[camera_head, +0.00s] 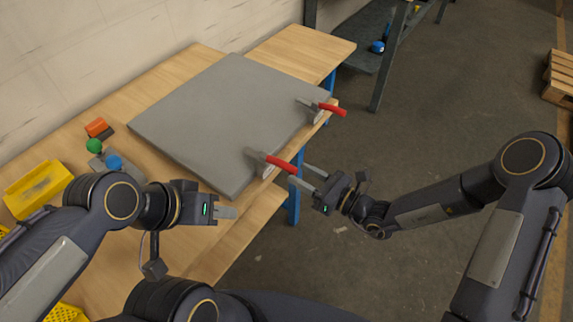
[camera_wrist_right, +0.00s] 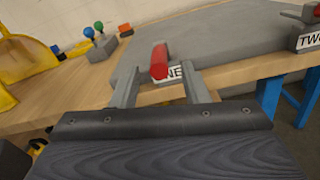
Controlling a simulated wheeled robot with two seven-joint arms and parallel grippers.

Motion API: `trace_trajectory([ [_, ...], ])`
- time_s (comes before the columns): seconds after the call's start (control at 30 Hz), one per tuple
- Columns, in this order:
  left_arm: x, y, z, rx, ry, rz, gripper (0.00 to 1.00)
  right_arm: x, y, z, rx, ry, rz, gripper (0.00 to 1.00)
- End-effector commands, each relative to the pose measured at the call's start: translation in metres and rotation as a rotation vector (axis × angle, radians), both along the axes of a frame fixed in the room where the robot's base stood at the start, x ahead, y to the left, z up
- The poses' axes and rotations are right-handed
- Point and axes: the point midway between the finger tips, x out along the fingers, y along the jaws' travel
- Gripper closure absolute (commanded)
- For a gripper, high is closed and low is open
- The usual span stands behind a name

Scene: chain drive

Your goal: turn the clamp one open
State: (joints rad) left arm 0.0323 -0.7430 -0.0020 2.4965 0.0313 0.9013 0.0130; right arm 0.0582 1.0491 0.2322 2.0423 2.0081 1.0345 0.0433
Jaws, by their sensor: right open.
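Clamp one (camera_head: 257,157) grips the near front edge of the grey plate (camera_head: 215,120). Its red handle (camera_head: 279,163) sticks out past the table edge. In the right wrist view the red handle (camera_wrist_right: 159,62) appears between my finger tips, with a label partly hidden behind it showing "NE" (camera_wrist_right: 172,73). My right gripper (camera_head: 302,175) is open and empty, its fingers just beyond the handle's end; it also shows in the wrist view (camera_wrist_right: 160,88). My left gripper (camera_head: 227,212) hovers at the near table edge; its finger gap cannot be made out.
A second red-handled clamp (camera_head: 322,107), labelled "TWO" in the wrist view (camera_wrist_right: 309,40), sits farther along the plate. Yellow bins (camera_head: 38,190), green (camera_head: 94,146) and blue (camera_head: 114,162) knobs and an orange block (camera_head: 97,127) are at the left.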

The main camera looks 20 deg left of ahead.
Motion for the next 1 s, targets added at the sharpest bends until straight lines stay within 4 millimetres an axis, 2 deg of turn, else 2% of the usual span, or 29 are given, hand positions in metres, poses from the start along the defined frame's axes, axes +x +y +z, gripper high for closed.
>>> trace_trajectory([
  [0.1,0.0,0.0,0.004,0.0,0.0,0.0,0.64,0.006,0.021,0.002,0.001,-0.003,0.006,0.59],
  [0.3,0.0,0.0,0.007,0.0,0.0,0.0,0.64,0.015,0.045,0.001,0.0,-0.002,0.003,0.59],
  [0.43,0.0,0.0,0.008,0.0,0.0,0.0,0.64,0.018,0.052,0.001,0.0,-0.003,0.003,0.59],
  [0.7,0.0,0.0,0.007,0.0,0.0,0.0,0.64,0.018,0.052,0.001,-0.001,-0.003,0.002,0.6],
  [1.0,0.0,0.0,0.007,0.0,0.0,0.0,0.64,0.018,0.052,0.001,-0.001,-0.003,0.002,0.99],
])
